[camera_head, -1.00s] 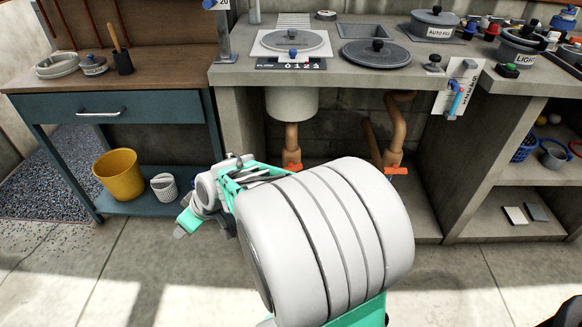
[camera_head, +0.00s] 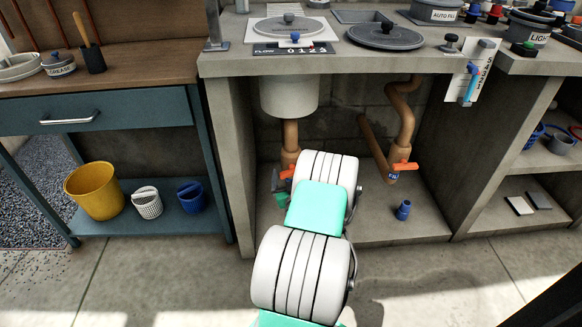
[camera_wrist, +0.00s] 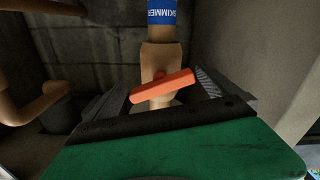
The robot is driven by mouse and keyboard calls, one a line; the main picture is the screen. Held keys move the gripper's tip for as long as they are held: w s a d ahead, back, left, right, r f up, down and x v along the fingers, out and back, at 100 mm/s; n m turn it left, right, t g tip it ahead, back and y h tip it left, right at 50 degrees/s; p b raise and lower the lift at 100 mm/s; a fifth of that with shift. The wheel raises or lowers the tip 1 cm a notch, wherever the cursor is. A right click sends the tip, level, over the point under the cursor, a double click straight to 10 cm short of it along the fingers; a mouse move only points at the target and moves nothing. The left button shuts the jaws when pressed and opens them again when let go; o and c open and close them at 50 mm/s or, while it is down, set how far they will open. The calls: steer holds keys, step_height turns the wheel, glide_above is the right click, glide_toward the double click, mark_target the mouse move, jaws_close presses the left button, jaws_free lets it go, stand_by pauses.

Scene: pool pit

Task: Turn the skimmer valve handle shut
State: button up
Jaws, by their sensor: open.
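The orange skimmer valve handle (camera_wrist: 163,87) sits on a tan pipe (camera_wrist: 160,60) with a blue SKIMMER label (camera_wrist: 162,12). It lies across the pipe, slightly tilted, in the wrist view. My gripper (camera_wrist: 163,82) is open, one dark finger beyond each end of the handle. I cannot tell whether either finger touches it. In the head view part of the handle (camera_head: 287,173) shows beside my arm, under the white canister (camera_head: 289,97). My arm hides most of my gripper there.
A second pipe with an orange handle (camera_head: 404,166) stands to the right. A small blue fitting (camera_head: 403,210) is on the bay floor. The concrete counter (camera_head: 340,62) overhangs the bay, and a side wall (camera_wrist: 255,60) is close in the wrist view.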

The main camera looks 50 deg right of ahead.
steer(key=shift+x, duration=1)
steer(key=shift+c, duration=0.4)
